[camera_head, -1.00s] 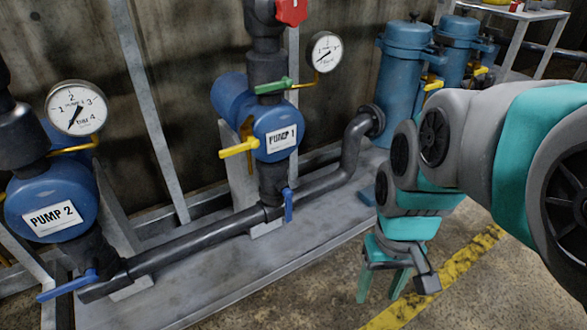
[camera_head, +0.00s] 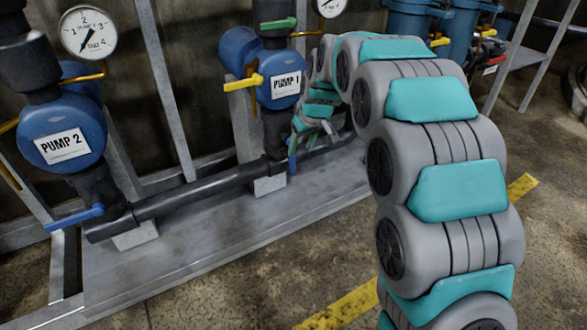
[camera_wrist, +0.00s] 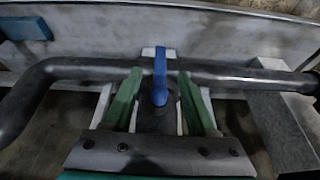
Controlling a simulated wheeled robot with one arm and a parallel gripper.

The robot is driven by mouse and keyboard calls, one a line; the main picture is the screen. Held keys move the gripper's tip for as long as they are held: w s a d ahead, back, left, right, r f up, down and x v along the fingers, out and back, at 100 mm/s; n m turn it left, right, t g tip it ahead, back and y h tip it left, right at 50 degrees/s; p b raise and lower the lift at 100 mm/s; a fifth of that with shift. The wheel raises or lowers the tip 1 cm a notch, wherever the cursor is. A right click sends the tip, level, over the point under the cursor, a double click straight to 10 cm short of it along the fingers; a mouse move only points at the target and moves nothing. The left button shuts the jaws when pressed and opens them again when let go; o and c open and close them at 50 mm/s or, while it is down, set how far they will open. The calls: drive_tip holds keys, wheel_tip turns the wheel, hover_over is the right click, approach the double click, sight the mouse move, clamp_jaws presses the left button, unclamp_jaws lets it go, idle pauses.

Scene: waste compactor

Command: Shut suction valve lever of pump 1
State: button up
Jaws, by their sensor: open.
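The blue suction valve lever of pump 1 (camera_wrist: 160,80) shows in the wrist view, crosswise to the dark horizontal pipe (camera_wrist: 235,77). My gripper (camera_wrist: 161,88) has its two green fingers apart, one on each side of the lever, with a visible gap on both sides. Whether either finger touches it I cannot tell. In the head view, pump 1 (camera_head: 279,84) is a blue body with a white label. My gripper (camera_head: 303,143) is low beside its pipe there, and it mostly hides the lever.
Pump 2 (camera_head: 62,138) stands at the left with its own blue lever (camera_head: 75,217). Pump 1 also has a yellow lever (camera_head: 243,83) and a green lever (camera_head: 278,24). The grey base plate (camera_head: 215,235) is clear in front.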

drive_tip(key=w+a+f, duration=0.1)
drive_tip(key=w, duration=0.1)
hover_over(292, 174)
drive_tip(key=f, duration=0.4)
drive_tip(key=f+b, duration=0.1)
drive_tip(key=f, duration=0.2)
drive_tip(key=shift+w+f, duration=0.1)
drive_tip(key=shift+w, duration=0.25)
drive_tip(key=shift+c, duration=0.3)
clamp_jaws()
idle(0.7)
